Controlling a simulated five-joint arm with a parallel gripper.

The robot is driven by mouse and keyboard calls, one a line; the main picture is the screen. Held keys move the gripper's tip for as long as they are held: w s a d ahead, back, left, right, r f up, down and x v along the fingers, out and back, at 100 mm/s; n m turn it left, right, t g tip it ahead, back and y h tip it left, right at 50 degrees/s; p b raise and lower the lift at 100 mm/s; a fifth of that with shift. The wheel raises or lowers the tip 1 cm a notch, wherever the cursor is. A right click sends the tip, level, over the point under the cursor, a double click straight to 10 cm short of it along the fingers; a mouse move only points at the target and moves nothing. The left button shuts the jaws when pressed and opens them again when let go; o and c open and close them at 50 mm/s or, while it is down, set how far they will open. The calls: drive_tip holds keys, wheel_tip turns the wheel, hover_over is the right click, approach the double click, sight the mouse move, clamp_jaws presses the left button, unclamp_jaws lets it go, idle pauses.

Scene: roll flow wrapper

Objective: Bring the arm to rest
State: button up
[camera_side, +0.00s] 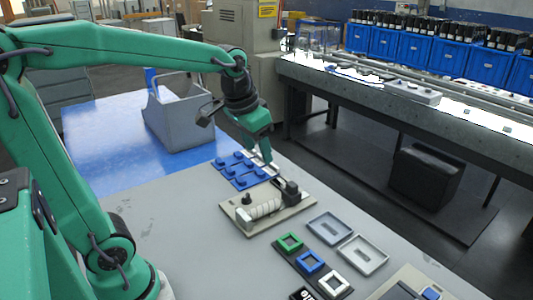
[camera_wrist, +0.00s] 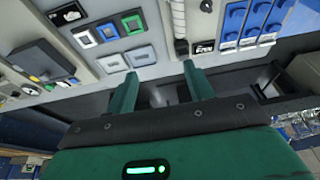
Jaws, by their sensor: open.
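My arm is green and reaches over the grey table from the left in the side view. My gripper (camera_side: 262,158) hangs tilted above the far part of the table, near the blue pad and the beige fixture plate (camera_side: 290,222). In the wrist view my gripper (camera_wrist: 196,82) shows two green fingers spread apart with nothing between them. The fingers point toward the fixture, which carries a white ribbed roll (camera_side: 264,210). The roll also shows in the wrist view (camera_wrist: 178,18) beyond the fingers. From these views I cannot tell the exact height of the fingertips above the table.
A blue pad (camera_side: 240,170) with blue pieces lies behind the fixture. Green, blue and white square frames (camera_side: 311,262) and two grey trays (camera_side: 362,255) lie in front. A grey bin (camera_side: 178,115) stands on a blue surface. A conveyor (camera_side: 440,110) runs at right. The table's left middle is clear.

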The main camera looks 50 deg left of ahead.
drive_tip(key=s+d+f+t, duration=0.1)
drive_tip(key=s+d+t, duration=0.1)
drive_tip(key=s, duration=0.9)
drive_tip(key=shift+s+d+f, duration=0.15)
drive_tip(key=shift+s+f, duration=0.25)
